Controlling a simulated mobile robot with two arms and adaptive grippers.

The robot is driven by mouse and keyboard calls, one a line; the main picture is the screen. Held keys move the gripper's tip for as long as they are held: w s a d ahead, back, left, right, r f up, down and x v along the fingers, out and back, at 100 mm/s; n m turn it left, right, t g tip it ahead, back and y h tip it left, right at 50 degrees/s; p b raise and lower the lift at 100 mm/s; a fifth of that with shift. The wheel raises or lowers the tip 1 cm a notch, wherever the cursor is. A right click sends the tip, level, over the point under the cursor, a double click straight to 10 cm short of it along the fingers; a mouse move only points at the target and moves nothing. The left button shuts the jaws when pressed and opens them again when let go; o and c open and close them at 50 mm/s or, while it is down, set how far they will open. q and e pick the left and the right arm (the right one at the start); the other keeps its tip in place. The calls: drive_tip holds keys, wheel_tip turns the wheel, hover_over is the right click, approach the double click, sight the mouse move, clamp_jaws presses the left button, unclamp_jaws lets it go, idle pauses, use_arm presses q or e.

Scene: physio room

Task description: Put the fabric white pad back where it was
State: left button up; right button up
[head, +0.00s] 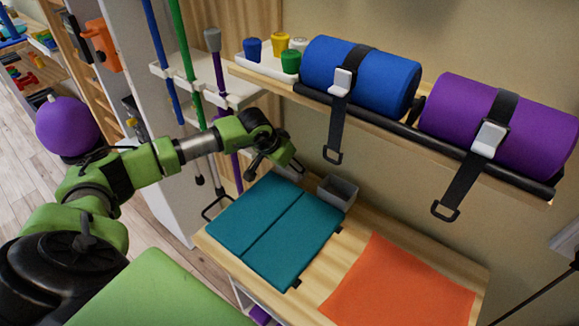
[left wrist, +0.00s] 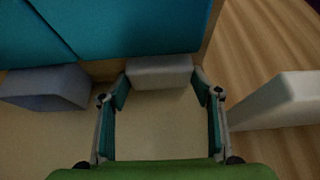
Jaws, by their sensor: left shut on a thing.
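My left gripper (head: 274,168) reaches over the back edge of the wooden table beside the folded teal mat (head: 272,228). In the left wrist view my left gripper (left wrist: 162,92) has its two fingers on either side of a small pale white block, which looks like the white pad (left wrist: 160,71), and it is shut on it. The pad's lower side is hidden, and I cannot tell whether it touches the table. My right gripper is not in view.
A grey open bin (head: 338,192) stands close to the right of the gripper, behind the teal mat. An orange cloth (head: 399,288) lies on the table's right. Above, a shelf holds a blue roll (head: 362,78) and a purple roll (head: 502,119) with hanging straps. Poles stand at left.

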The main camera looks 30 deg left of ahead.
use_arm(q)
drive_tip(key=shift+f, duration=0.15)
drive_tip(key=o, duration=0.8)
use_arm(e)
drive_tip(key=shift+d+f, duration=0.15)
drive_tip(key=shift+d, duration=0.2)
use_arm(q)
drive_tip(key=shift+r, duration=0.35)
drive_tip(key=shift+b+v, duration=0.95)
drive_tip(key=shift+v, duration=4.95)
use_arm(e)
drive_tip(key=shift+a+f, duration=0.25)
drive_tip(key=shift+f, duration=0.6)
use_arm(q)
drive_tip(key=shift+s+f, duration=0.15)
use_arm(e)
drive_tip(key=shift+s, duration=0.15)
